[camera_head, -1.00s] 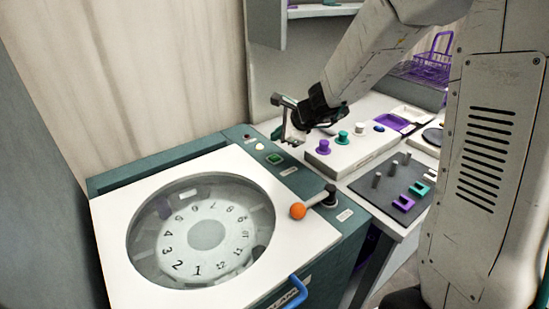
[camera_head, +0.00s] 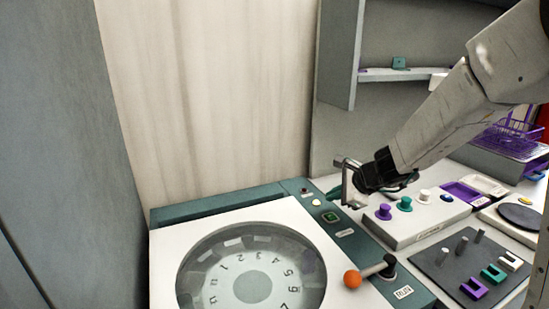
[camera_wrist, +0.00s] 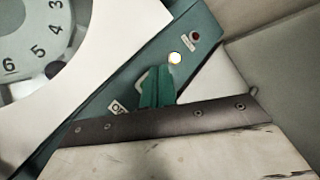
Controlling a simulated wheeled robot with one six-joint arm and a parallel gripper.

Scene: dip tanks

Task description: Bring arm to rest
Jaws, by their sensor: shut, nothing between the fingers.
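My arm reaches in from the right in the head view, and my gripper (camera_head: 335,194) hangs over the machine's teal control strip, near its back end. In the wrist view the teal fingers of my gripper (camera_wrist: 157,88) are together with nothing between them. The fingertips are small and partly hidden by the wrist in the head view. The strip lies beneath them, with a pale lit lamp (camera_wrist: 175,58) and a red button (camera_wrist: 195,37) beside them in the picture.
A round window on the machine shows a numbered dial (camera_head: 252,287). An orange-knobbed lever (camera_head: 352,279) stands at the strip. To the right are a white box with coloured knobs (camera_head: 425,229), a dark peg board (camera_head: 462,262) and a purple basket (camera_head: 508,138). A shelf (camera_head: 405,74) is behind.

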